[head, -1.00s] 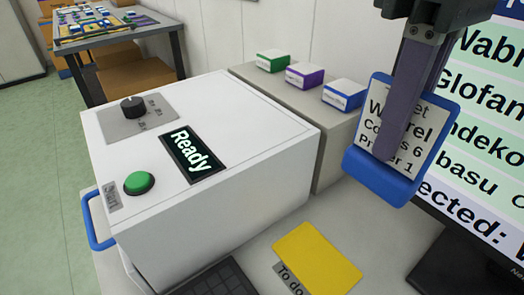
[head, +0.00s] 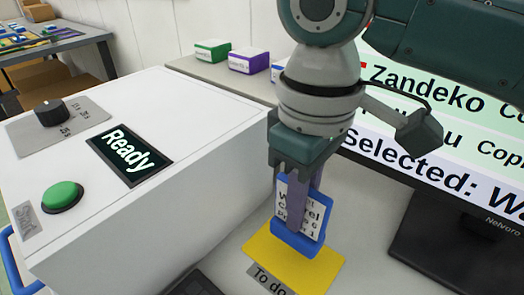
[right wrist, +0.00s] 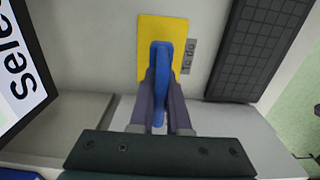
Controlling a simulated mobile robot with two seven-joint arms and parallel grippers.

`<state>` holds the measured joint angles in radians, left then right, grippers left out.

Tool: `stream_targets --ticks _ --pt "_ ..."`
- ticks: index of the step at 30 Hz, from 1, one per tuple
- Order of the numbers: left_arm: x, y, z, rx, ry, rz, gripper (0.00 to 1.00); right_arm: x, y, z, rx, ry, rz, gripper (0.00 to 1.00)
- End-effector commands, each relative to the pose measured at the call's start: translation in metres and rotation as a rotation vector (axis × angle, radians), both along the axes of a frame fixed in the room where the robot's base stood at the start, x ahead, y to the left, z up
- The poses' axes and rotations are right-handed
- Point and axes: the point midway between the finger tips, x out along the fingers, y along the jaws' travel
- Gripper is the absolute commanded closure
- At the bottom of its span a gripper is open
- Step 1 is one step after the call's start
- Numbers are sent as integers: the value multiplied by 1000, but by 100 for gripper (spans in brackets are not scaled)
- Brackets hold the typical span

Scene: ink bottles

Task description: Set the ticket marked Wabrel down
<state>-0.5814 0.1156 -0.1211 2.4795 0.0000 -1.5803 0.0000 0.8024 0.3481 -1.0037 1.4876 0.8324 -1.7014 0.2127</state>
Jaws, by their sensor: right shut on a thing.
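The ticket marked Wabrel (head: 312,220) is a white card in a blue holder. My right gripper (head: 298,215) is shut on it and holds it upright over the yellow mat (head: 330,268) labelled To do. In the right wrist view, the blue holder (right wrist: 161,75) shows edge-on between the fingers of my right gripper (right wrist: 160,95), above the yellow mat (right wrist: 175,30). I cannot tell whether the holder's lower edge touches the mat. My left gripper is not in view.
A white machine (head: 190,165) with a Ready display (head: 130,155) and a green button (head: 62,196) stands left of the mat. A monitor (head: 450,150) stands to the right. A keyboard (right wrist: 265,45) lies beside the mat. Small boxes (head: 249,60) sit on a shelf behind.

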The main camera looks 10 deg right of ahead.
Motion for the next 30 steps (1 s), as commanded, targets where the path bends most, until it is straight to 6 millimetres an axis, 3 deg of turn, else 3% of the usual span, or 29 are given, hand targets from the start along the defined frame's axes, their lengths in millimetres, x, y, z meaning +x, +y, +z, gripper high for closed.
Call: stream_targets --ticks 6,20,21,28,30 --pt "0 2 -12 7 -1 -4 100 0 0 -35 -1 2 -1 100" --pt "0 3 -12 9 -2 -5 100 0 0 -42 0 1 0 100" --pt "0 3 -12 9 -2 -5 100 0 0 -42 0 0 0 83" --pt "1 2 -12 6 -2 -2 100 0 0 -42 0 0 0 57" --pt "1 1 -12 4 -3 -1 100 0 0 -42 0 0 0 55"
